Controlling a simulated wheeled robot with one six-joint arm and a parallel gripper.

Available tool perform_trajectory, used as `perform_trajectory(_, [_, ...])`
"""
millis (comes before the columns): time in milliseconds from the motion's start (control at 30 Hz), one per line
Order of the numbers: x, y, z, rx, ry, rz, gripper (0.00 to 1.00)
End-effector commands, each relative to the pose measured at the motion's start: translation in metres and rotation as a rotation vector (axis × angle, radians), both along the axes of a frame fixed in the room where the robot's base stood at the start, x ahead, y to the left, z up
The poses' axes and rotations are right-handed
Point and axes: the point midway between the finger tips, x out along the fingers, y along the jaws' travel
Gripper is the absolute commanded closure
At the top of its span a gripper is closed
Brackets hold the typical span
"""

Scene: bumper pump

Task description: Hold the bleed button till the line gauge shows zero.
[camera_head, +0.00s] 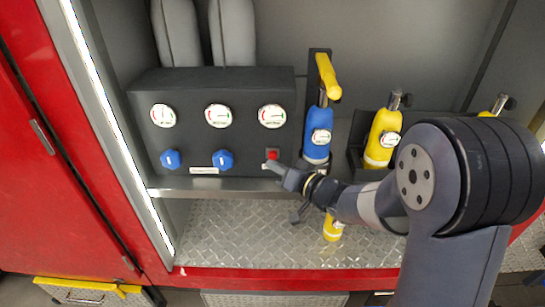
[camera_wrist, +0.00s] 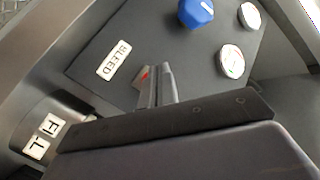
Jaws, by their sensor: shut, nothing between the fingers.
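A dark panel (camera_head: 240,90) carries three round gauges: left (camera_head: 162,115), middle (camera_head: 218,115) and right (camera_head: 272,116). Their needles and captions are too small to read surely, so I cannot tell which is the line gauge. A small red button (camera_head: 272,154) sits below the right gauge. In the wrist view a sliver of the red button (camera_wrist: 145,75) shows beside my fingers, near a white BLEED label (camera_wrist: 114,60). My gripper (camera_head: 268,165) is shut and empty, its fingertips at the button's lower edge in the picture. I cannot tell whether they touch or press it.
Two blue knobs (camera_head: 171,159) (camera_head: 222,160) sit left of the button. A blue cylinder with a yellow handle (camera_head: 317,145) stands close to the right of the panel, and a yellow one (camera_head: 382,138) beyond it. A metal tread-plate floor (camera_head: 230,235) lies below.

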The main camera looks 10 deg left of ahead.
Motion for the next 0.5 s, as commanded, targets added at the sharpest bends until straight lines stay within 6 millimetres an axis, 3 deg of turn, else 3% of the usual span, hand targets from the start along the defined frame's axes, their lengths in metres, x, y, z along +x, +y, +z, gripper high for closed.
perform_trajectory(500, [0.0066, 0.0015, 0.0002, 0.000, 0.000, 0.000, 1.00])
